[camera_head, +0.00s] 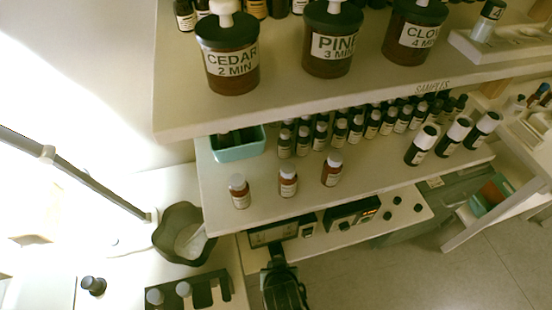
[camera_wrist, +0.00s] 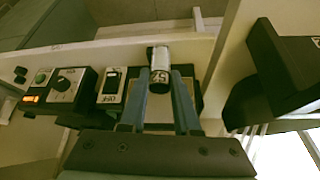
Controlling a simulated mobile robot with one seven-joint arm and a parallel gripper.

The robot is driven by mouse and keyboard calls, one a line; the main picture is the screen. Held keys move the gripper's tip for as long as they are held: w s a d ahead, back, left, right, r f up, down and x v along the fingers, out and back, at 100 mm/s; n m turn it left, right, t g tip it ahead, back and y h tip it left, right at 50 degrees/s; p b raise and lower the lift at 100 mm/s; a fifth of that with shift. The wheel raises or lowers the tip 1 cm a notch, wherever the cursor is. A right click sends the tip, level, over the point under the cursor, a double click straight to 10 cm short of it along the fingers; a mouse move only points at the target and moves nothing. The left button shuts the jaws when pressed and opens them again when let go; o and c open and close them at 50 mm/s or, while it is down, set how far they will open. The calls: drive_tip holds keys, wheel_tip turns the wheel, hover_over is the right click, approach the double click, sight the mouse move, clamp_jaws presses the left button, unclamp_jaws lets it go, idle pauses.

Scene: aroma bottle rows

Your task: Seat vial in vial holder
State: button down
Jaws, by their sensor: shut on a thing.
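My gripper (camera_wrist: 161,90) is shut on a small vial (camera_wrist: 159,62) with a pale label and a dark end. The vial sits between the fingertips in the wrist view, in front of the lower shelf edge. In the head view my gripper (camera_head: 277,264) is at the bottom centre, below the instrument shelf; the vial cannot be made out clearly there. A black slotted rack (camera_head: 217,292), which looks like the vial holder, stands at the lower left, left of my gripper. Two grey-capped vials (camera_head: 184,289) stand at it, and open notches show on its right part.
An instrument with a lit display (camera_head: 352,212) is on the low shelf; its OFF switch (camera_wrist: 112,86) shows in the wrist view. A dark block (camera_wrist: 280,68) is close on the right there. A dark bowl (camera_head: 181,236) stands behind the rack. Several bottles line the shelf (camera_head: 262,212) above.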

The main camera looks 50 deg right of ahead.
drive_tip(key=w+d+f, duration=0.1)
drive_tip(key=w+d, duration=0.1)
drive_tip(key=w+d+f, duration=0.2)
drive_tip(key=shift+w+d+f, duration=0.15)
drive_tip(key=shift+w+d, duration=0.15)
drive_tip(key=shift+w, duration=0.05)
drive_tip(key=shift+f, duration=0.1)
drive_tip(key=shift+f, duration=0.2)
drive_tip(key=c, duration=0.9)
unclamp_jaws()
drive_tip(key=shift+r, duration=0.1)
drive_tip(key=p+v, duration=0.1)
drive_tip(key=v, duration=1.1)
drive_tip(key=shift+a+r+p, duration=0.1)
drive_tip(key=shift+r+p, duration=0.05)
drive_tip(key=shift+p, duration=0.2)
